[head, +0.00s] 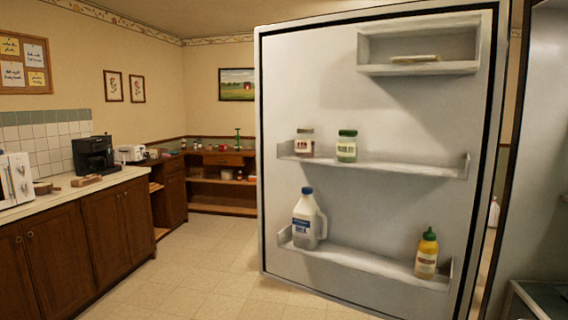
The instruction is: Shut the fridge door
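The fridge door (380,215) stands open and fills the right half of the head view, with its inner side facing me. Its shelves hold two jars (347,146), a milk jug (306,220) and a yellow bottle with a green cap (427,254). A small flat item (415,58) lies in the top compartment. Part of the fridge body (535,170) shows at the right edge, with a gap between it and the door. Neither of my grippers is in view.
A counter with brown cabinets (75,240) runs along the left, holding a black coffee maker (94,155) and a white microwave (15,180). Low shelves (222,190) stand at the back. The tiled floor (200,262) between counter and door is clear.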

